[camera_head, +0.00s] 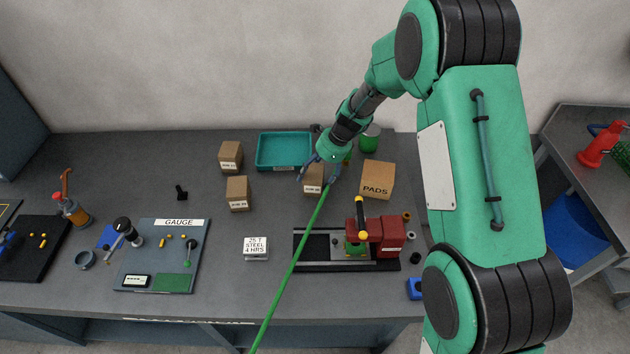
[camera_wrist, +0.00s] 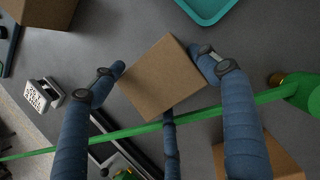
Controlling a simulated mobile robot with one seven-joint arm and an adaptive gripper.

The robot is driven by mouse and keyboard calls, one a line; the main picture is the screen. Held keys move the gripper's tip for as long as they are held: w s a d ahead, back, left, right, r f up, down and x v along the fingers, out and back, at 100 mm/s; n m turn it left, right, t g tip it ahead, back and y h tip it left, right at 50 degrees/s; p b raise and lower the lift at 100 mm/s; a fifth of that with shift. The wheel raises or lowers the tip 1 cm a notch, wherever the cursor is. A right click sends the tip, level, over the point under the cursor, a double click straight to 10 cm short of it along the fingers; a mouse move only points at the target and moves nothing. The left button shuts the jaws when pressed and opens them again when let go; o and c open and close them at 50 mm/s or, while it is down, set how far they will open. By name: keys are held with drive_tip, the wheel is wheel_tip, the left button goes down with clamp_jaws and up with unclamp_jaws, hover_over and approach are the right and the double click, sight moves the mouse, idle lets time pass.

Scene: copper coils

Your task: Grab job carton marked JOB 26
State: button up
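Three small brown cartons with white labels stand on the bench in the head view: one at the back left (camera_head: 231,154), one in front of it (camera_head: 238,193), and one under my gripper (camera_head: 313,184). The label prints are too small for me to read surely. My gripper (camera_head: 322,172) is over the third carton with its blue fingers spread. In the wrist view this carton (camera_wrist: 162,78) lies between the fingertips (camera_wrist: 158,65), its top turned at an angle. I cannot tell whether any finger touches it. A third finger is below it.
A larger PADS box (camera_head: 377,180) stands just right of the carton, with a green cylinder (camera_head: 370,139) behind. A teal tray (camera_head: 284,164) is behind left. A red-and-black machine (camera_head: 380,238) and sign (camera_head: 256,247) are in front. A green line (camera_head: 288,277) crosses the bench.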

drive_tip(key=c, duration=0.8)
drive_tip(key=shift+r, duration=0.1)
drive_tip(key=shift+c, duration=0.2)
drive_tip(key=shift+r, duration=0.25)
drive_tip(key=shift+c, duration=1)
wheel_tip(320, 180, up, 9)
drive_tip(key=shift+r+p, duration=0.15)
drive_tip(key=shift+p, duration=1)
drive_tip(key=shift+c, duration=0.2)
